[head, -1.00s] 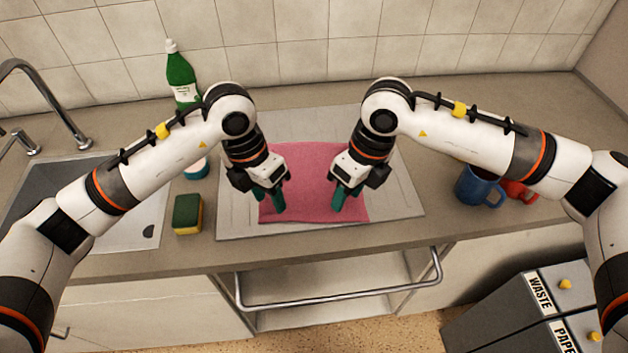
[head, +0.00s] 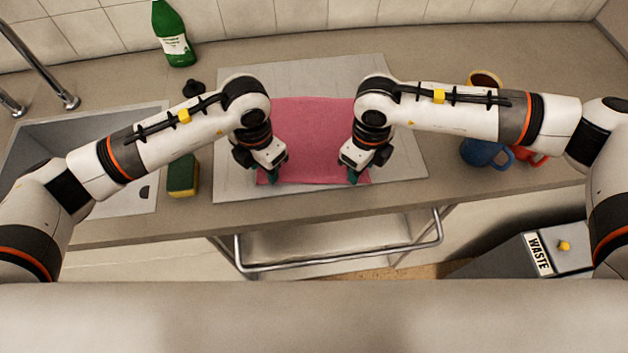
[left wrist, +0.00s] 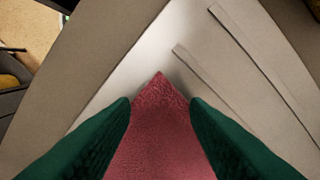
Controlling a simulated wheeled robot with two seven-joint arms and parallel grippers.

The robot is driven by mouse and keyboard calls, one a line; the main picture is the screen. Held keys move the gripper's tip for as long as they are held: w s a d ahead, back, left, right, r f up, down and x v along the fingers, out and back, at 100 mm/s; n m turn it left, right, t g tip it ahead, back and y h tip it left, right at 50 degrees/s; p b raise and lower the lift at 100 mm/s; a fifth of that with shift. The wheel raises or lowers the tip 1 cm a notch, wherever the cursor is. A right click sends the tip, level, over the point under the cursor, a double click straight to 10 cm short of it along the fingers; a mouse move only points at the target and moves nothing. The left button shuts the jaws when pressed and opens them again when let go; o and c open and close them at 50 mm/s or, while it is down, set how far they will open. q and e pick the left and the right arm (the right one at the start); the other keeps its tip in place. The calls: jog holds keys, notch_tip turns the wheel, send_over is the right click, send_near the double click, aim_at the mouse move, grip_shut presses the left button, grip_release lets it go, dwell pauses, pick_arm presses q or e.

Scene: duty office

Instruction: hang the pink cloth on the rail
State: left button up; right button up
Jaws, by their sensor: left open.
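The pink cloth (head: 307,130) lies flat on the pale draining board, near the counter's front edge. The metal rail (head: 340,265) runs along the counter front below it, empty. My left gripper (head: 271,176) is low at the cloth's near left corner. In the left wrist view its green fingers are apart, with the cloth's corner (left wrist: 160,120) between them. My right gripper (head: 353,176) is low at the near right corner; its fingers are mostly hidden by its own body, so its opening does not show.
The sink (head: 80,150) and a yellow-green sponge (head: 182,178) are on the left. A green bottle (head: 172,35) stands at the back. A blue mug (head: 484,153) and a red mug (head: 528,156) are on the right. A waste bin (head: 545,254) stands below right.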

pick_arm(q)
jog(key=shift+f+b, duration=0.3)
jog(key=shift+f, duration=0.05)
pick_arm(e)
jog(key=shift+f, duration=0.35)
pick_arm(q)
jog(key=shift+r, duration=0.15)
pick_arm(e)
jog(key=shift+r, duration=0.15)
pick_arm(q)
grip_shut()
pick_arm(e)
grip_shut()
jog(key=shift+d, duration=0.1)
pick_arm(q)
jog(key=shift+a, duration=0.1)
